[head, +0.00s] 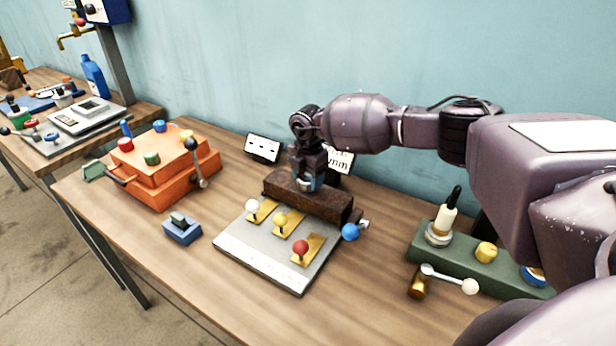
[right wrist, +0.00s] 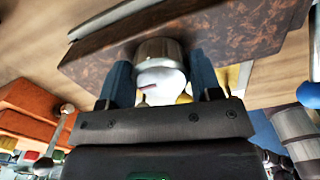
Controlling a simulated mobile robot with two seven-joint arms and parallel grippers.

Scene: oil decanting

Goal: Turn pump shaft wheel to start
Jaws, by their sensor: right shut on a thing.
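A dark brown mottled block (head: 330,204) lies at the back of a grey lever panel (head: 262,262). My right gripper (head: 308,184) points down at the block's top, near its middle. In the right wrist view its two blue fingers stand on either side of a short metal fitting (right wrist: 158,52) at the brown block (right wrist: 230,30). The gripper is shut on this fitting. A white rounded shape shows just below the metal; I cannot tell if it is part of it. A blue knob (head: 350,232) sticks out at the block's right end. I cannot clearly make out a pump shaft wheel. My left gripper is not in view.
White, yellow and red ball levers stand on the panel. An orange box (head: 158,175) with coloured knobs and a small blue switch block (head: 182,230) are left. A green base (head: 480,262) with handles is right, below my arm. Small signs (head: 263,149) stand behind.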

